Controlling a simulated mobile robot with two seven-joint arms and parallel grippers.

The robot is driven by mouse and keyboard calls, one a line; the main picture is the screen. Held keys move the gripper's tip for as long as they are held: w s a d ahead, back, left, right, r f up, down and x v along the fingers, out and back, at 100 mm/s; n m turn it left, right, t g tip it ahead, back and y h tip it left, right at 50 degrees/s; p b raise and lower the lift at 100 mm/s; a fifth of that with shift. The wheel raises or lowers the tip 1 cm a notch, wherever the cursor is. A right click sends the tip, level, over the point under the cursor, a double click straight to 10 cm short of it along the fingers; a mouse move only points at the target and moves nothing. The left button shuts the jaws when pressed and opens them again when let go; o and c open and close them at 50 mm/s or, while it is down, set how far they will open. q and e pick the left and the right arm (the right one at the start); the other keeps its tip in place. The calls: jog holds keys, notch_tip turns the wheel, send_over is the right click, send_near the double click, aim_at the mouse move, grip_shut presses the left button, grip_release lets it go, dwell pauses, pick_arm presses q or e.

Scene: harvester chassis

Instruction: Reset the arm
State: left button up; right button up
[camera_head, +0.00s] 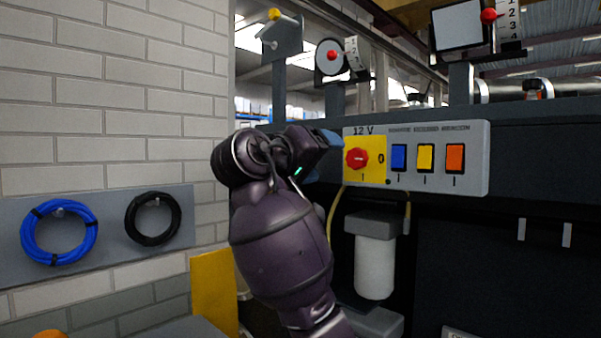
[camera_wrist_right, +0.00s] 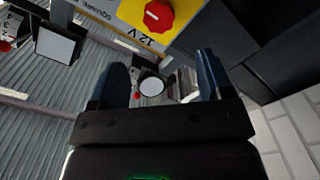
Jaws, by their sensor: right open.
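My right arm reaches up from the bottom of the head view. Its right gripper (camera_head: 325,141) is beside the left edge of the 12 V switch panel (camera_head: 478,160), close to the red rotary knob (camera_head: 356,158) on its yellow plate. In the right wrist view the two blue fingers of the gripper (camera_wrist_right: 163,78) are spread apart with nothing between them. The red knob (camera_wrist_right: 158,15) shows there beyond the fingers, at the top, and appears clear of them. My left gripper is in neither view.
Blue (camera_head: 398,157), yellow (camera_head: 425,158) and orange (camera_head: 455,158) switches sit right of the knob. A white cylindrical filter (camera_head: 375,265) and a yellow cable (camera_head: 331,218) are below. Blue (camera_head: 58,230) and black (camera_head: 153,218) hose coils hang on the left wall.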

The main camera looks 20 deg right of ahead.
jog(key=w+a+r+n+t+y, duration=0.1)
jog(key=w+a+r+n+t, duration=0.3)
jog(key=t, duration=0.4)
jog(key=w+a+f+n+t+y, duration=0.3)
jog(key=w+a+t+y, duration=0.1)
jog(key=t+y, duration=0.2)
notch_tip(320, 180, down, 27)
jog(key=a+n+y, duration=0.1)
jog(key=n+y, duration=0.3)
jog(key=y, duration=0.7)
jog(key=s+d+f+m+g, duration=0.2)
jog(key=s+f, duration=0.4)
jog(key=f, duration=0.7)
jog(key=s+d+f+m+g, duration=0.2)
jog(key=s+f, duration=0.5)
jog(key=f, duration=0.5)
jog(key=s+d+f+g, duration=0.2)
jog(key=s+f, duration=0.7)
jog(key=s, duration=0.1)
jog(key=s+d+f+m+g+h, duration=0.1)
jog(key=s+d+f+g, duration=0.2)
jog(key=s+f, duration=0.5)
jog(key=s, duration=0.2)
jog(key=shift+s+f+m+h, duration=0.3)
jog(key=shift+f, duration=0.1)
